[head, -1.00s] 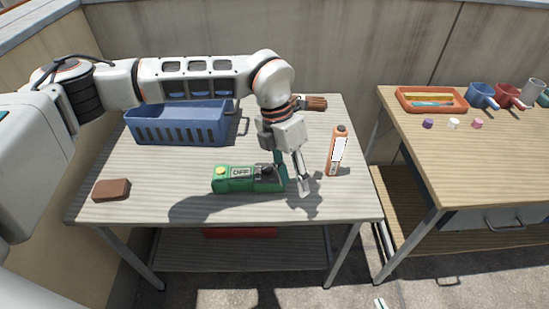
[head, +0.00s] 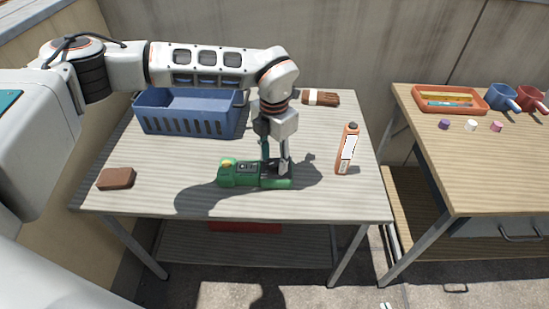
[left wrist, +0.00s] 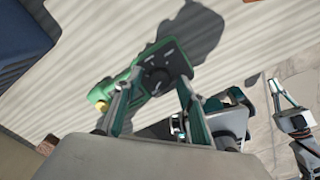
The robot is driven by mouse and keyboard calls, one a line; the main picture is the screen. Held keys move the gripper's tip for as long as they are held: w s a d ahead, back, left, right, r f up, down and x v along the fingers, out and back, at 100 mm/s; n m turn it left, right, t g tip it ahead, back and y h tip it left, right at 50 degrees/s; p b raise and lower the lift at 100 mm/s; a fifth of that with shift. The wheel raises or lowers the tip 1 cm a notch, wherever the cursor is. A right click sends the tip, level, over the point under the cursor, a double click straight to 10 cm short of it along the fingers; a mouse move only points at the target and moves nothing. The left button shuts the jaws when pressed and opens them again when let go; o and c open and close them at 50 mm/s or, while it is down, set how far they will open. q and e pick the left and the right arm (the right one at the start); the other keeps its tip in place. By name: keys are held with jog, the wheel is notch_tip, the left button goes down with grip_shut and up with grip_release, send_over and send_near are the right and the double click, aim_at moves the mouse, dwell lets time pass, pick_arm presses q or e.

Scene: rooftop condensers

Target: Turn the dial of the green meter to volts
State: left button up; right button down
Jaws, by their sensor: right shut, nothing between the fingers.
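The green meter (head: 228,176) lies on the grey slatted table, with a yellow button at its left end. Its black face and dark round dial (left wrist: 157,80) show in the left wrist view; in the head view my fingers partly cover the dial. My left gripper (head: 275,172) points down over the meter's right part, fingers apart. In the left wrist view its fingers (left wrist: 154,88) stand on either side of the dial; I cannot tell whether they touch it. My right gripper (left wrist: 285,98) is shut and empty, away from the meter; its tip (head: 384,306) shows at the head view's bottom edge.
On the same table are a blue basket (head: 190,122), a brown block (head: 116,178), an orange bottle (head: 347,150) and a brush (head: 322,98). The right table holds an orange tray (head: 450,108), mugs and small pieces. The table front is clear.

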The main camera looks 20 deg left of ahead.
pick_arm(q)
jog(key=shift+f, duration=0.1)
jog(key=c, duration=1.1)
pick_arm(e)
jog(key=shift+w+r, duration=0.1)
jog(key=shift+w, duration=0.2)
